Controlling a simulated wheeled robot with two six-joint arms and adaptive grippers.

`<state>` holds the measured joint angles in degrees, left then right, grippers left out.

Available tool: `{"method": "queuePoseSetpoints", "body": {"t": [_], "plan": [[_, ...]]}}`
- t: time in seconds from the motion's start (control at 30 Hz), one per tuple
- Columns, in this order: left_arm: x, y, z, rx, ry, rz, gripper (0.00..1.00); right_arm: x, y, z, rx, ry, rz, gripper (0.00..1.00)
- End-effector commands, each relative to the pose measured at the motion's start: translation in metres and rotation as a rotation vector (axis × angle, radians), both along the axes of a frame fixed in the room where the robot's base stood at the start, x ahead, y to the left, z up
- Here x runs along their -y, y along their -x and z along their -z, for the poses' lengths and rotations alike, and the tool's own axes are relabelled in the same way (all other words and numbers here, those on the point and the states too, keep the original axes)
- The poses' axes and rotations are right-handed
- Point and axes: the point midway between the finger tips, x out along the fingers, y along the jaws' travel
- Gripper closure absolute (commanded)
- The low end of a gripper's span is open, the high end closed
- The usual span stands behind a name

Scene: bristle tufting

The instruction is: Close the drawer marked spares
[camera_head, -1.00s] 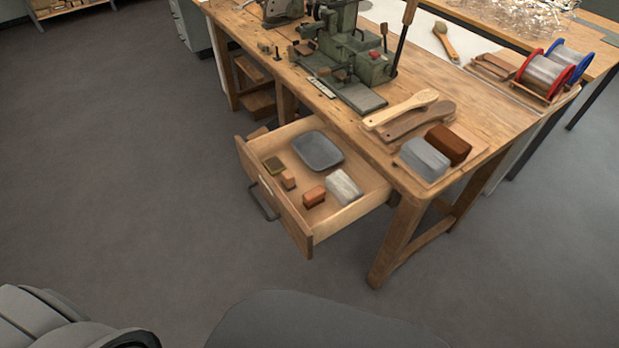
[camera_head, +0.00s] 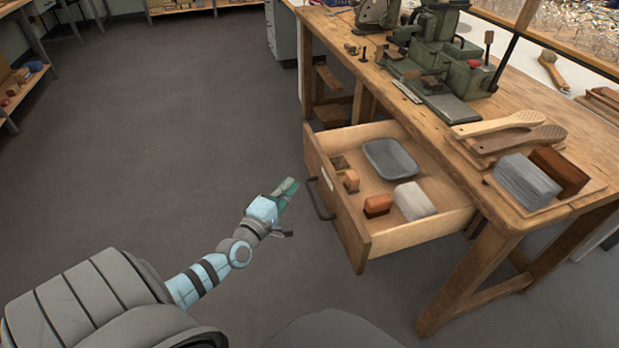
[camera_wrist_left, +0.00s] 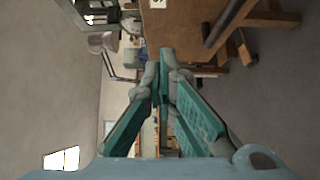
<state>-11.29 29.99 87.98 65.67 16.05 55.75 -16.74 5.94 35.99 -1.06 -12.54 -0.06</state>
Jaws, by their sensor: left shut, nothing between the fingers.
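A wooden drawer (camera_head: 350,215) stands pulled out from the workbench, open at the top. Its front carries a dark bar handle (camera_head: 318,199) and a small pale label whose text I cannot read. The drawer front (camera_wrist_left: 186,32) also shows in the left wrist view, with the handle (camera_wrist_left: 229,22) to its right. My left gripper (camera_head: 287,190) is shut and empty, in front of the drawer, left of the handle and apart from it. Its fingertips (camera_wrist_left: 167,52) meet in the left wrist view. My right gripper is not in view.
The drawer holds a grey tray (camera_head: 390,160), a pale block (camera_head: 414,201) and several small blocks. The workbench (camera_head: 395,93) bears a green machine (camera_head: 440,55), brush handles (camera_head: 515,130) and two larger blocks. The floor (camera_head: 170,150) left of the drawer is clear.

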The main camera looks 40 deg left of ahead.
Motion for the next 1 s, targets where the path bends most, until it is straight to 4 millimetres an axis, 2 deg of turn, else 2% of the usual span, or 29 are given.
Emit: {"method": "queuePoseSetpoints", "body": {"t": [0.17,0.4,1.0], "plan": [[-0.007,-0.039,0.003,0.002,0.0,-0.001,1.0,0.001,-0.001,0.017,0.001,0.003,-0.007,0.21],[0.012,-0.069,0.001,-0.002,-0.001,0.0,1.0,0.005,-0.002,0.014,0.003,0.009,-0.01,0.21],[0.014,-0.074,0.001,-0.004,-0.002,-0.008,1.0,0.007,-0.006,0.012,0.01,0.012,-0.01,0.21]]}}
